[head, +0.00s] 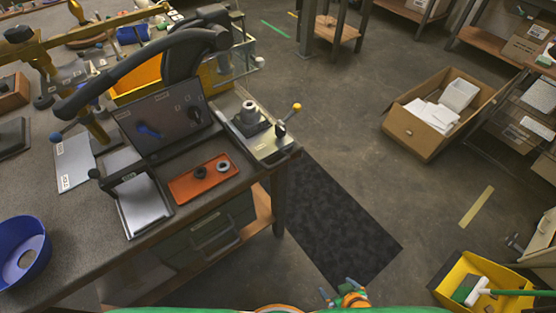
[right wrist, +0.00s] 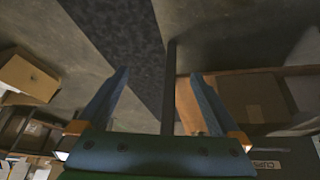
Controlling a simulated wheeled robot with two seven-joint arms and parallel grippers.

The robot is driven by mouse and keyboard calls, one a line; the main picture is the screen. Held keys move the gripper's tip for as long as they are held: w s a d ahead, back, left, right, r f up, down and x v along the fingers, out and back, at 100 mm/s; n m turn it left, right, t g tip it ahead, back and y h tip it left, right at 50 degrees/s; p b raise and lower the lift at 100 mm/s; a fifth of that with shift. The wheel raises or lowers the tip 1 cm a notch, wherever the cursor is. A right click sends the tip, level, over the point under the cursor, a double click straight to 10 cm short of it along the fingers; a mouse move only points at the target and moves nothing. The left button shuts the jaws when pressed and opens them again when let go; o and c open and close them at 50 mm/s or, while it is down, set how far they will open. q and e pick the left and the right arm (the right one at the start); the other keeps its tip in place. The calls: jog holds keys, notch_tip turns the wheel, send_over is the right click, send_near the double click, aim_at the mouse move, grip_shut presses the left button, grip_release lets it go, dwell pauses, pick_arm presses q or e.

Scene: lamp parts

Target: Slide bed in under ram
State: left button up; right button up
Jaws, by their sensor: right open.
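A light metal plate fixture (head: 268,143) sits at the bench's right corner, with a grey round part on a dark block (head: 250,117) and a lever with a yellow ball (head: 296,107). I cannot tell for certain which part is the bed or the ram. A large dark curved arm (head: 178,55) rises over the bench behind a dark panel. My right gripper (head: 339,292) is low at the bottom edge, well away from the fixture. In the right wrist view (right wrist: 158,103) its blue fingers are spread with nothing between them. My left gripper is not in view.
A dark mat (head: 335,220) lies on the floor. A cardboard box (head: 408,133) and yellow bin (head: 450,285) stand right.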

jog(key=w+a+r+n+t+y, duration=0.1)
jog(key=w+a+r+t+y, duration=0.15)
jog(key=w+r, duration=0.55)
jog(key=n+t+y+p, duration=0.3)
jog(key=t+y, duration=0.4)
send_near(278, 162)
jog(key=x, duration=1)
jog(key=shift+f, duration=0.3)
